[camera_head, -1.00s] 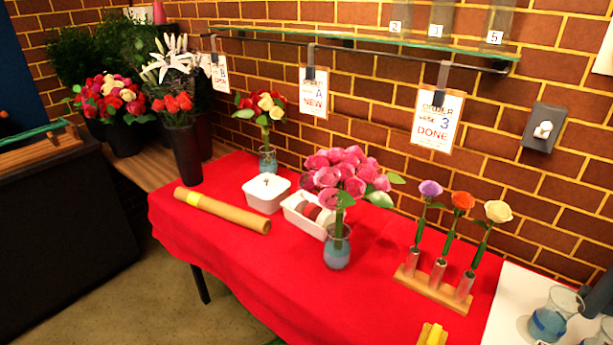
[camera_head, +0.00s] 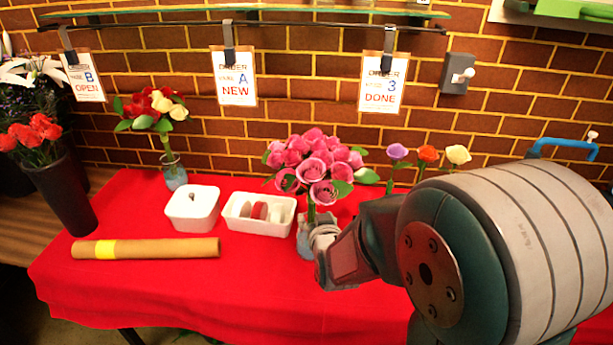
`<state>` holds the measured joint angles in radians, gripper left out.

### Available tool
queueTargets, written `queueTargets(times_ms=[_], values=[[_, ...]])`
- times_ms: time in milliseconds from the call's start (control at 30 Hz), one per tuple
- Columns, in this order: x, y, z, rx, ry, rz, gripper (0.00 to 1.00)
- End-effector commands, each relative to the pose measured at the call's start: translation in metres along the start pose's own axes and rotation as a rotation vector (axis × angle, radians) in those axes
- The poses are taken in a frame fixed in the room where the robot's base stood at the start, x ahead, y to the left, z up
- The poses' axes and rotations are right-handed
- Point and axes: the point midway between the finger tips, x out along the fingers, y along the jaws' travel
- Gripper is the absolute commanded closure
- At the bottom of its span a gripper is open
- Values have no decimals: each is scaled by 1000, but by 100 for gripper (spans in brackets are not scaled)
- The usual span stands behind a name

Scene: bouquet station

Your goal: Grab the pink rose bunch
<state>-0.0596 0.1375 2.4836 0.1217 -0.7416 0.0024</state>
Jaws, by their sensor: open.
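The pink rose bunch (camera_head: 316,165) stands upright in a small glass vase (camera_head: 305,240) on the red-covered table. Its green stems run down into the vase, and the lower part is partly hidden by my gripper. My gripper (camera_head: 322,240) is at the stems and vase neck, just under the blooms, coming from the right. Its jaws are open. Whether a finger touches the stems or the glass cannot be told. The roses stay upright.
A white open box (camera_head: 236,222) and a white lidded box (camera_head: 192,208) are left of the vase. A brown paper roll (camera_head: 170,248) lies at front left. Another vase of red and yellow roses (camera_head: 155,108) stands behind. Single flowers (camera_head: 428,153) stand behind my arm.

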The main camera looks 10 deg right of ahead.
Motion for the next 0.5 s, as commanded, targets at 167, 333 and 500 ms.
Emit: queueTargets(times_ms=[167,333,500], values=[[22,3,26,-18,154,36,25],[27,1,39,-44,269,60,25],[30,-1,40,-55,314,68,25]])
